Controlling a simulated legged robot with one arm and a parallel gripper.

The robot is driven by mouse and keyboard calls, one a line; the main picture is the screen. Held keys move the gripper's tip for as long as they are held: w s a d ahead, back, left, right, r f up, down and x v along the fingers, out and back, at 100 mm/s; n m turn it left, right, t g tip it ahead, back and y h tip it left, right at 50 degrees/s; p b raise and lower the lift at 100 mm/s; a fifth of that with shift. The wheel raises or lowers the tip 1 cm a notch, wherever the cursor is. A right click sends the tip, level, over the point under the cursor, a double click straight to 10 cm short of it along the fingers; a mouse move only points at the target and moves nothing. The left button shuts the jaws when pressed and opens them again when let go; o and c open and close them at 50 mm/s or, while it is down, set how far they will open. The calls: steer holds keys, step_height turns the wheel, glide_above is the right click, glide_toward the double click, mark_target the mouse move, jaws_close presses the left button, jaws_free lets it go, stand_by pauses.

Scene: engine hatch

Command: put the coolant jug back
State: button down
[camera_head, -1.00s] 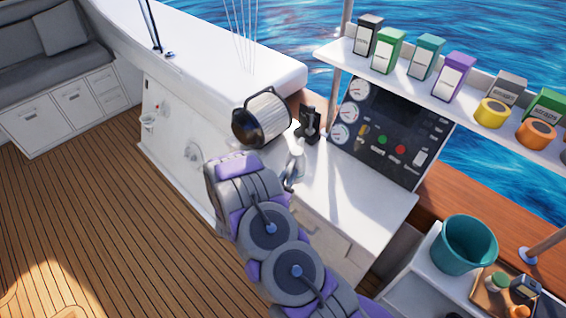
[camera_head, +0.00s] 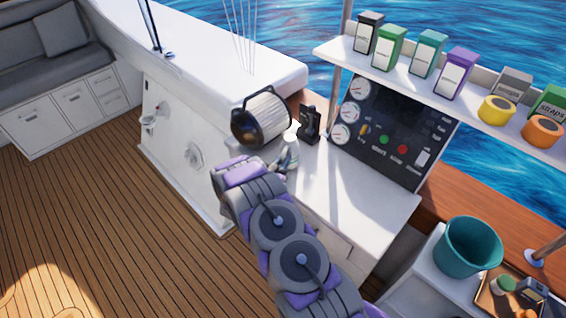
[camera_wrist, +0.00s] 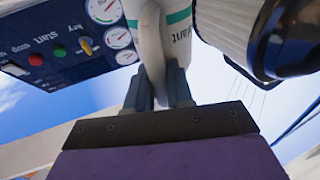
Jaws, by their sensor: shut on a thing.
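The coolant jug (camera_wrist: 178,18) is white with a teal band and part of a word ending in "ant". It shows at the top middle of the wrist view, cut off by the top edge. My gripper (camera_wrist: 160,82) is shut on a narrow white part of it, between the two grey fingers. In the head view my gripper (camera_head: 287,158) is above the white counter, in front of the ribbed cylinder. Only a small pale part near the fingers there may be the jug; most of it cannot be made out.
A shelf of boxes (camera_head: 335,55) overhangs the panel. The front counter (camera_head: 370,203) is clear.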

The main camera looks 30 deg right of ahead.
steer(key=shift+a+f, duration=0.1)
steer(key=shift+a, duration=0.1)
steer(key=c, duration=1)
jaws_free()
